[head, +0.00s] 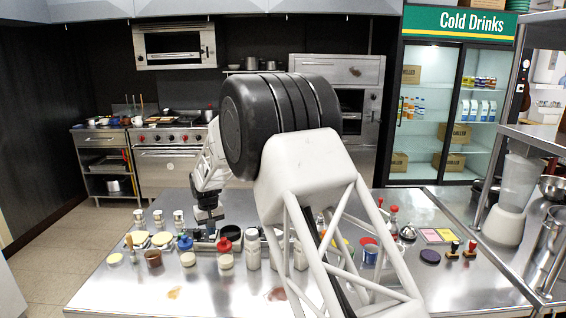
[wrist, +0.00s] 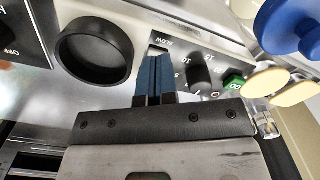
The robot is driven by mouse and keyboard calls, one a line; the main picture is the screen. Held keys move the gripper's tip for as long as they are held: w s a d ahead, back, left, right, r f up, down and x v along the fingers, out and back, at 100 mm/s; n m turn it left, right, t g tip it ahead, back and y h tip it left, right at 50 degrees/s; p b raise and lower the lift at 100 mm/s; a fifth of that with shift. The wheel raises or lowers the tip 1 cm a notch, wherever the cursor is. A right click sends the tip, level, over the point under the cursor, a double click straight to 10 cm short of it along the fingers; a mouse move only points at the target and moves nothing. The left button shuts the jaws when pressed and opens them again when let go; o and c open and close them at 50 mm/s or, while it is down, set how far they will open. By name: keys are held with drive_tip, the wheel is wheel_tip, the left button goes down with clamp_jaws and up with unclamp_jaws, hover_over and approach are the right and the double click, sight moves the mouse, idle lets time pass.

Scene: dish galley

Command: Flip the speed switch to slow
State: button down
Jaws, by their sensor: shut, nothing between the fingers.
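In the wrist view, the blue fingertips of my gripper (wrist: 154,78) are together and empty, close to a metal control panel (wrist: 110,18). A label reading "SLOW" (wrist: 163,41) shows just beyond the tips. A small pale slot or switch part (wrist: 158,49) shows between that label and the fingertips. The fingers hide most of the speed switch, so I cannot tell its position or whether they touch it. In the head view, my gripper (head: 207,216) points down at a low appliance on the steel table, too small to make out its switch.
On the panel, a large black ring (wrist: 94,50) is left of the fingers, and a black knob (wrist: 199,70) and green button (wrist: 233,80) are right. A blue-topped item (wrist: 290,22) is at upper right. Jars and bottles crowd the steel table (head: 110,290) around my gripper.

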sight(214, 240)
drive_tip(key=shift+r, duration=2.6)
drive_tip(key=s+d+r+m, duration=0.1)
drive_tip(key=s+d+r, duration=0.55)
drive_tip(key=d, duration=0.25)
drive_tip(key=s+d+r+m+t, duration=0.1)
drive_tip(key=s+d+r, duration=0.4)
drive_tip(key=s+d, duration=0.4)
drive_tip(key=s+d+r+m, duration=0.1)
drive_tip(key=s+d+r, duration=0.55)
drive_tip(key=d, duration=0.35)
drive_tip(key=s+d+f+m, duration=0.1)
drive_tip(key=s+d, duration=0.4)
drive_tip(key=s, duration=0.6)
drive_tip(key=s+d+f+m+t, duration=0.1)
drive_tip(key=s+d+f, duration=0.1)
drive_tip(key=s+d, duration=0.4)
drive_tip(key=s+d+f+m, duration=0.1)
drive_tip(key=s+d, duration=0.4)
drive_tip(key=s, duration=1.1)
drive_tip(key=shift+s+d+f+t, duration=0.15)
drive_tip(key=shift+s+f+t, duration=0.15)
drive_tip(key=shift+f, duration=0.35)
drive_tip(key=shift+w, duration=0.1)
